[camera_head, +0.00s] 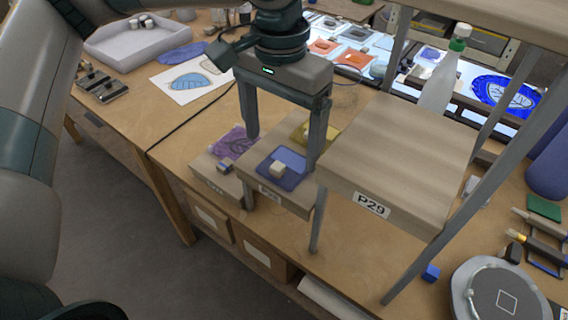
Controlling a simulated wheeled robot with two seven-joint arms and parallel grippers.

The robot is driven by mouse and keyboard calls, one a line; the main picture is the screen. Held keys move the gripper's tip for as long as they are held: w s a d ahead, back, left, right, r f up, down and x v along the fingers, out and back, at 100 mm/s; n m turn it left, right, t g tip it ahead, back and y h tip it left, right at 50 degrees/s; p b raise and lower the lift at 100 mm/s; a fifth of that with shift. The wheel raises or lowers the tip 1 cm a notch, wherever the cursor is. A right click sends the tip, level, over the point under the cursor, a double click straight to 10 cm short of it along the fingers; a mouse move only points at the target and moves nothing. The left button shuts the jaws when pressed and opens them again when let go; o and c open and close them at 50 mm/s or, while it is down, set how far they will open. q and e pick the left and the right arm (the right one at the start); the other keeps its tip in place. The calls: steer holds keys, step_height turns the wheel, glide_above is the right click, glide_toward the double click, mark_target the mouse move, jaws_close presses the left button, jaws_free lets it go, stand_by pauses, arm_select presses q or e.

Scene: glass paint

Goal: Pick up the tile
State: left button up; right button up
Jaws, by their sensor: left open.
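A blue tile (291,159) with a small pale block (277,169) on it lies on a low wooden stand in the middle of the bench. My left gripper (282,150) is open above this stand, one finger to the left of the blue tile and the other at its right side. Its fingers point down, and I cannot tell whether either touches the tile. A purple tile (236,142) with a small dark block lies on the stand to the left. A yellow tile (303,131) shows partly behind the right finger. My right gripper is not in view.
A taller wooden shelf (398,150) labelled P29 stands close right of my left gripper, its metal legs reaching the bench. A white bottle (437,85) stands behind it. A round device (500,292) and tools lie at right.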

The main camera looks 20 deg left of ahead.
mark_target(280, 163)
arm_select(q)
steer(key=shift+s+f+p, duration=0.1)
steer(key=shift+f+p, duration=0.4)
steer(key=shift+p, duration=0.05)
step_height(280, 163, down, 3)
steer(key=shift+a+p, duration=0.15)
steer(key=shift+p, duration=0.65)
steer(key=shift+f, duration=0.55)
steer(key=c, duration=1.1)
